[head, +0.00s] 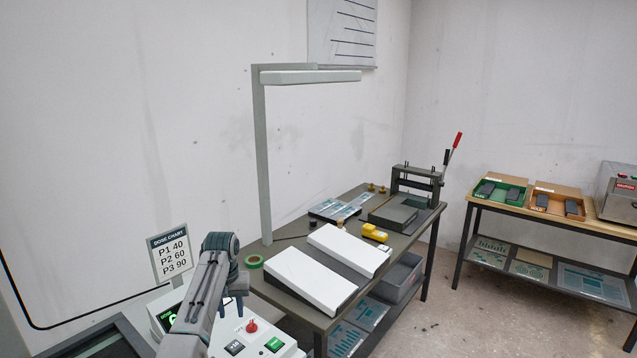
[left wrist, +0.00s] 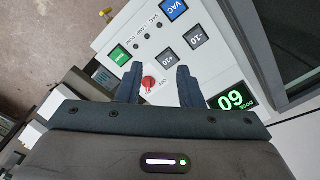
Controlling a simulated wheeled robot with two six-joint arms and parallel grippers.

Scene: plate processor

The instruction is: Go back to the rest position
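My left gripper (head: 238,288) hangs over the control panel of the white machine (head: 288,350) at the lower middle of the head view. In the left wrist view its two dark fingers (left wrist: 158,82) are apart with nothing between them but the panel behind. The red knob (left wrist: 149,84) shows between the fingers; it also shows in the head view (head: 251,326). I cannot tell whether the fingers touch the panel. A lit green display (left wrist: 232,98) is beside the fingers. My right gripper is in neither view.
A dose chart sign (head: 170,254) stands close behind my left arm. A dark workbench (head: 318,316) with a lamp post (head: 262,160), white sloped boards (head: 310,277) and green tape (head: 254,261) is to the right. A second table (head: 553,218) holds trays. Floor between the tables is clear.

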